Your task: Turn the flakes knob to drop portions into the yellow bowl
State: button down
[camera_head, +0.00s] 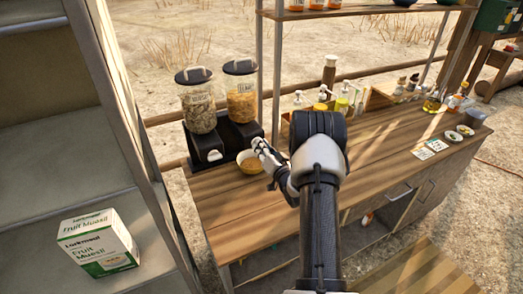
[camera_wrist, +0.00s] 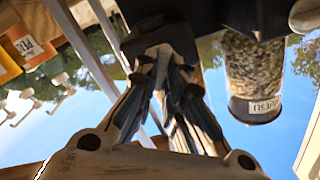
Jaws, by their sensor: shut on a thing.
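The flakes dispenser (camera_head: 240,92), a clear jar of orange-yellow flakes with a dark lid, stands on a black base at the back left of the counter. The yellow bowl (camera_head: 250,167) sits on the counter in front of it, partly covered by my gripper. My gripper (camera_head: 260,147) is at the front of the flakes dispenser, just above the bowl. In the wrist view my gripper (camera_wrist: 165,58) has its fingers closed together against the dark dispenser front.
The muesli dispenser (camera_head: 200,105) stands just left, with a white knob (camera_head: 214,155); it also shows upside down in the wrist view (camera_wrist: 252,75). Bottles and a shelf post stand to the right.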

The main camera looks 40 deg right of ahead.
jog(key=m, duration=0.5)
jog(key=m+b, duration=0.1)
jog(key=m, duration=0.4)
jog(key=shift+d+f+m, duration=0.15)
jog(key=shift+f+m, duration=0.05)
jog(key=shift+m, duration=0.1)
jog(key=shift+m, duration=0.3)
jog(key=c, duration=1.7)
grip_release()
jog(key=v, duration=1.2)
